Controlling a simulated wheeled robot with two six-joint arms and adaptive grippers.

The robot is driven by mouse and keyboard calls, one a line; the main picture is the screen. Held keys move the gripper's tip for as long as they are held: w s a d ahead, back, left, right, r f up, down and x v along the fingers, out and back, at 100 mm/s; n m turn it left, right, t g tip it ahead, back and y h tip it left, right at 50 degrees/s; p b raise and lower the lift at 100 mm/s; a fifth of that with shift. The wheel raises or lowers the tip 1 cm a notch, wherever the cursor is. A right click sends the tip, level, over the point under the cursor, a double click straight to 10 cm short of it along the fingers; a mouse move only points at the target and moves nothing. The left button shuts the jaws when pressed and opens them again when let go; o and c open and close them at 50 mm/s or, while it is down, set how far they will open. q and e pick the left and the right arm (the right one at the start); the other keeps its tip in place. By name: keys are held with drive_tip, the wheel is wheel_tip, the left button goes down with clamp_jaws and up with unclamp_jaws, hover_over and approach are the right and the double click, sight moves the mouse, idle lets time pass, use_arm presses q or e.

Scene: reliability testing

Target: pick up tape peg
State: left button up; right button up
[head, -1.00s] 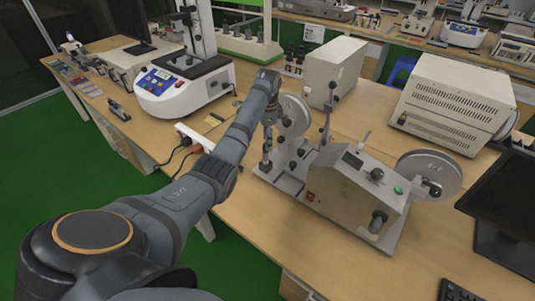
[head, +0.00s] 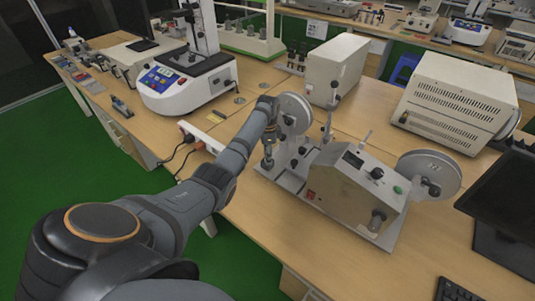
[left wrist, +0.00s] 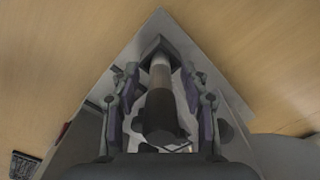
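The tape peg (left wrist: 161,108) is a dark, round peg with a lighter grey stretch, in the middle of the left wrist view. It belongs with the grey tape machine (head: 352,185) on the wooden table. My left gripper (left wrist: 160,92) is open, with one finger on each side of the peg and narrow gaps between. In the head view the left gripper (head: 268,158) points down over the left end of the machine's base plate and largely hides the peg there. My right gripper is not in view.
A large disc (head: 294,113) stands just behind the left gripper, and another disc (head: 430,175) is at the machine's right. A beige box (head: 335,70) stands behind. A white and blue instrument (head: 186,88) stands to the left.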

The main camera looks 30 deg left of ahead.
use_arm(q)
clamp_jaws()
drive_tip(key=shift+r, duration=0.15)
drive_tip(key=shift+r, duration=0.3)
wheel_tip(320, 180, up, 2)
drive_tip(key=shift+w+r+b, duration=0.1)
drive_tip(key=shift+r+b, duration=0.1)
drive_tip(key=shift+b, duration=0.25)
drive_tip(key=s+d+r+p, duration=0.8)
drive_tip(key=d+r+p, duration=0.1)
drive_tip(key=d+p, duration=0.1)
drive_tip(key=shift+d+r+p, duration=0.3)
drive_tip(key=shift+d+r, duration=0.1)
drive_tip(key=shift+d, duration=0.4)
